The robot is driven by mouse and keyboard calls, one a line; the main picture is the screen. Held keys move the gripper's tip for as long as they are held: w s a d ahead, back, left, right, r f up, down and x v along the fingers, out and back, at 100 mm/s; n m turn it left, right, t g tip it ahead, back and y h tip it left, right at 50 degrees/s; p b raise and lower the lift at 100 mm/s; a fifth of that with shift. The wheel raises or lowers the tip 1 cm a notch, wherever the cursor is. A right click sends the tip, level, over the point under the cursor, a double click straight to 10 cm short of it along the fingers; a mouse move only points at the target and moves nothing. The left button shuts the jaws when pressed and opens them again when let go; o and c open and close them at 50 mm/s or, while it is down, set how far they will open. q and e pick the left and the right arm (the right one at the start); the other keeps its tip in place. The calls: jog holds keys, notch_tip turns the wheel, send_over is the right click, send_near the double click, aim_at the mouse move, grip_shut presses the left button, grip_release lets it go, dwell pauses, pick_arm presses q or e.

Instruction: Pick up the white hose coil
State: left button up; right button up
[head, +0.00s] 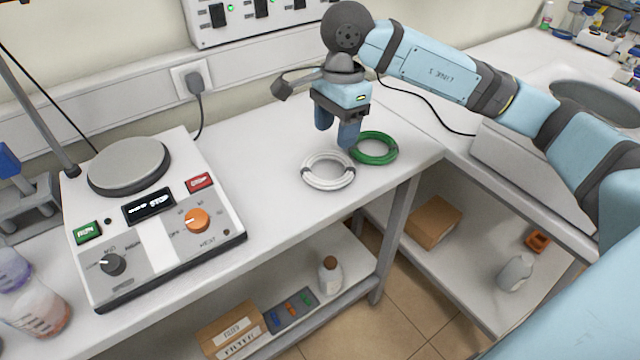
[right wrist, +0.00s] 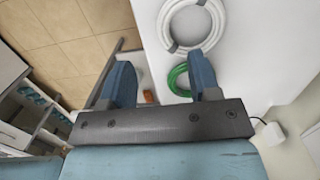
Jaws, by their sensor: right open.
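The white hose coil (head: 328,184) lies flat on the white bench top near its right end. It also shows at the top of the right wrist view (right wrist: 163,24). My right gripper (head: 337,143) is open and empty, pointing down above the bench just behind the white coil. In the right wrist view, one finger overlaps the edge of the white coil and the fingers (right wrist: 162,75) stand apart. A green hose coil (head: 390,153) lies right beside the white one, partly behind a finger. My left gripper is not in view.
A hot plate stirrer (head: 150,225) with a round grey plate stands left of the coils. A socket with a plug (head: 195,83) is on the wall behind. The bench between stirrer and coils is clear.

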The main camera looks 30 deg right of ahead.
jog(key=d+h, duration=0.1)
jog(key=d, duration=0.1)
send_over(341, 178)
jog(key=f, duration=0.7)
jog(key=shift+w+d+b, duration=0.15)
jog(key=shift+w+b, duration=0.05)
jog(key=shift+b, duration=0.15)
jog(key=shift+s+f, duration=0.15)
jog(key=shift+f, duration=2.85)
jog(key=shift+c, duration=0.2)
jog(key=c, duration=1)
